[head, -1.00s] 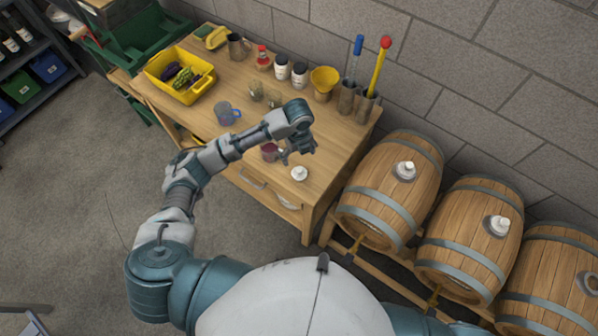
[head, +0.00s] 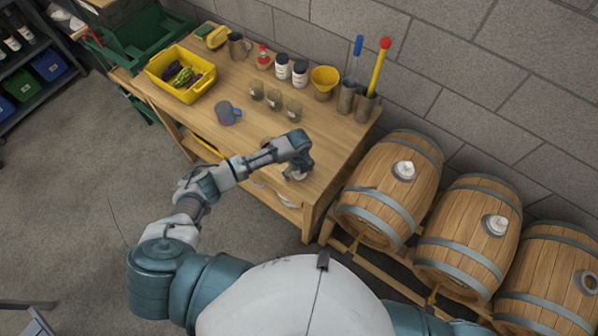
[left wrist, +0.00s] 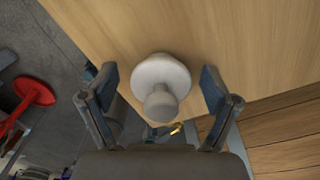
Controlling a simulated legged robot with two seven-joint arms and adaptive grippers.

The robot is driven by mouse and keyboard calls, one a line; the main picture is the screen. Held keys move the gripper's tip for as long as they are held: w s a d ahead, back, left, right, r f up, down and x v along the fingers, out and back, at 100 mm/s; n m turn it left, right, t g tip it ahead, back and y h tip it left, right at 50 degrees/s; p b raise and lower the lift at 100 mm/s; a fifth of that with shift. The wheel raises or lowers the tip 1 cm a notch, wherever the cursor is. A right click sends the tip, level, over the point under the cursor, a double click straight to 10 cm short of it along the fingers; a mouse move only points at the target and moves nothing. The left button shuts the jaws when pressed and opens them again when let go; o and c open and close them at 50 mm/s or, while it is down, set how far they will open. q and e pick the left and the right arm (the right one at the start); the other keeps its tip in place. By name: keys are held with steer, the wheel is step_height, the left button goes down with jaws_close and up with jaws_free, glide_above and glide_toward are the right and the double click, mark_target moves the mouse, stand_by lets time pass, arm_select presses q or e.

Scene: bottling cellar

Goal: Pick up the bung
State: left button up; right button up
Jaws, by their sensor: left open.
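The bung (left wrist: 158,88) is pale and round, with a wide disc and a narrower knob. It sits on the wooden workbench (head: 335,150) near its front right end. My left gripper (head: 300,168) is open and low over the bung, covering most of it in the head view. In the left wrist view the bung lies between the two spread fingers, with a visible gap on each side. My right gripper is not in view.
Wooden barrels (head: 392,185) stand right of the bench; two carry white bungs (head: 404,170). Several glasses (head: 274,99), a mug (head: 228,113), a yellow tray (head: 165,66), jars and a yellow funnel (head: 325,78) stand farther back on the bench.

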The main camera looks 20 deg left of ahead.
arm_select(q)
steer(key=shift+c, duration=0.2)
steer(key=shift+d, duration=0.15)
steer(key=c, duration=1.3)
steer(key=shift+r, duration=0.1)
